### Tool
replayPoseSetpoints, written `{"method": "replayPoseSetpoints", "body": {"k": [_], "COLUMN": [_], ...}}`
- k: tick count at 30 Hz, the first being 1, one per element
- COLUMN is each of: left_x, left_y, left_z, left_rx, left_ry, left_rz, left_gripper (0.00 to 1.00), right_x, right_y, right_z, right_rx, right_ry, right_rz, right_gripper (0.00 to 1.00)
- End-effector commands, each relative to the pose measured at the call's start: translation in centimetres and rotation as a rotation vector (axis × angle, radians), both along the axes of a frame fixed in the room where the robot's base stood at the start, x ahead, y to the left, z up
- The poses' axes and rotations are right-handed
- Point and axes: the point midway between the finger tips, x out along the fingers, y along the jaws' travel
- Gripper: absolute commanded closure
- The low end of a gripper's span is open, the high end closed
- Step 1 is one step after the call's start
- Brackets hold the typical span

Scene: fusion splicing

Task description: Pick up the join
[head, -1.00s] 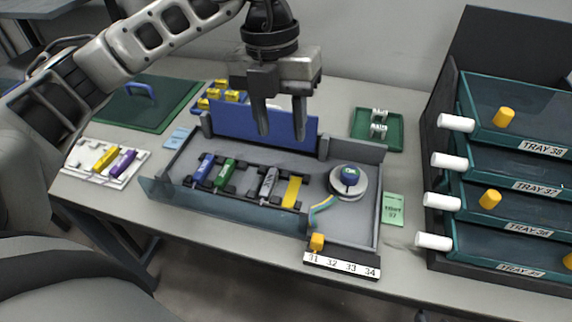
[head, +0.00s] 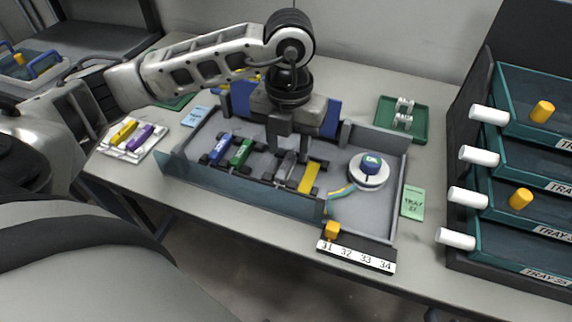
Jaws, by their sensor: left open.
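A grey tray (head: 398,192) holds a row of coloured pieces on dark holders: a blue piece (head: 220,148), a green piece (head: 242,154), a grey piece (head: 285,168) and a yellow piece (head: 309,178). No label that I can read names one of them as the join. My left gripper (head: 289,153) points down over the grey piece, open, with its fingers near the piece's far end. I cannot tell whether the fingers touch it. The gripper hides part of the blue panel (head: 328,118) behind. My right gripper is out of view.
A round dial with a blue knob (head: 371,162) stands in the tray's right part, with coloured fibres beside it. A white rack (head: 115,151) with yellow and purple pieces lies at left. A green tray (head: 386,128) is behind, and stacked drawers (head: 480,215) stand at right.

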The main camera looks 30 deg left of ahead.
Motion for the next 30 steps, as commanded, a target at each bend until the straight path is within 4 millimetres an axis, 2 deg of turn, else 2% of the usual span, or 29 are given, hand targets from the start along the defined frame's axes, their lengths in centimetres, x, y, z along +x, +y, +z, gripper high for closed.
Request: {"method": "replayPoseSetpoints", "body": {"k": [3, 6, 14, 17, 18, 19, 30], "left_x": [0.0, 0.0, 0.0, 0.0, 0.0, 0.0, 0.1], "left_y": [0.2, 0.1, 0.1, 0.1, 0.1, 0.1, 0.1], "left_z": [-1.9, -2.7, -3.0, -3.0, -3.0, -3.0, -2.7], "left_rx": [-0.001, 0.0, -0.001, -0.001, -0.001, -0.001, -0.001], "left_ry": [0.004, 0.002, 0.0, 0.0, 0.0, 0.0, -0.001], "left_rz": [0.001, 0.0, 0.0, 0.0, 0.0, 0.0, 0.0], "left_gripper": [0.58, 0.58, 0.58, 0.83, 0.94, 1.0, 1.0], "right_x": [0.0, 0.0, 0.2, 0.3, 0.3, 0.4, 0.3], "right_y": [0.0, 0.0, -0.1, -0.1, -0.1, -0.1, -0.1], "right_z": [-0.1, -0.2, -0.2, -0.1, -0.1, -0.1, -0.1], "right_rx": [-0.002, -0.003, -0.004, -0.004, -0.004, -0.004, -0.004], "right_ry": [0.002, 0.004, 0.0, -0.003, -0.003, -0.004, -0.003], "right_rz": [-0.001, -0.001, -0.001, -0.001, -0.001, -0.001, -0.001], "right_gripper": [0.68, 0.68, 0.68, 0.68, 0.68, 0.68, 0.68]}}
